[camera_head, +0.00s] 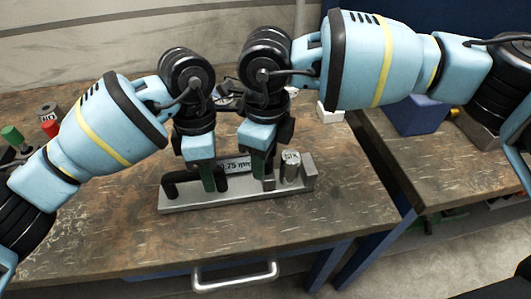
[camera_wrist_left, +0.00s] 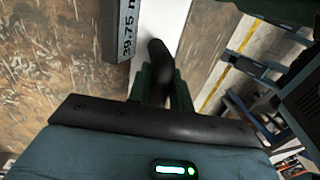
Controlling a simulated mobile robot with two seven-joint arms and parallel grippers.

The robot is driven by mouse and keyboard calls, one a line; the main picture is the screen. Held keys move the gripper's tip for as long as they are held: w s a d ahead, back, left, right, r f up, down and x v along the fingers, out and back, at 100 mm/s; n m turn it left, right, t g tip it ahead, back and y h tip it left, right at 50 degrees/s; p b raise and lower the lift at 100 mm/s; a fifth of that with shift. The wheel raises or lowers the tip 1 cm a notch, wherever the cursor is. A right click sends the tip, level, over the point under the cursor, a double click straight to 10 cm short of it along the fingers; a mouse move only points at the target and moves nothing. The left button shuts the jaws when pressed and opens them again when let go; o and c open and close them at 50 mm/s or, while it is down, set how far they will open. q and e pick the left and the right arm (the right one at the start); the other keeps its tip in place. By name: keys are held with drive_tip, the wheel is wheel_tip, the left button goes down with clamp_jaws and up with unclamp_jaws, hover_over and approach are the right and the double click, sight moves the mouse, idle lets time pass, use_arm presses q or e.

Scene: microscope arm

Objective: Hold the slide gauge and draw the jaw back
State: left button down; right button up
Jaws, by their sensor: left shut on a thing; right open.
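The slide gauge (camera_head: 225,201) lies on the bench, a long silver bar with a dark grey display (camera_head: 237,164) reading about 39.75 mm. The display also shows in the left wrist view (camera_wrist_left: 118,30). A black bent handle (camera_head: 171,189) rises at the gauge's left end. My left gripper (camera_head: 212,181) is shut on the black handle (camera_wrist_left: 157,62), seen between its dark green fingers in the left wrist view. My right gripper (camera_head: 264,178) is open, low over the bar beside the sliding jaw; its fingers partly hide the jaw, and I cannot tell whether they touch it.
A metal cylinder marked SIX (camera_head: 291,166) stands at the gauge's right part, close to my right gripper. Green and red capped items (camera_head: 49,127) stand at the far left. A blue box (camera_head: 416,117) sits on the right bench. The bench front is clear above a drawer handle (camera_head: 235,281).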

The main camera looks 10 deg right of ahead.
use_arm(q)
drive_tip(key=shift+r, duration=0.1)
use_arm(e)
wheel_tip(320, 180, up, 12)
drive_tip(key=shift+w, duration=0.15)
idle(0.4)
use_arm(q)
drive_tip(key=c, duration=1.2)
unclamp_jaws()
drive_tip(key=shift+o, duration=0.2)
wheel_tip(320, 180, up, 7)
drive_tip(key=w, duration=0.1)
drive_tip(key=shift+w+r, duration=0.15)
drive_tip(key=shift+w, duration=0.05)
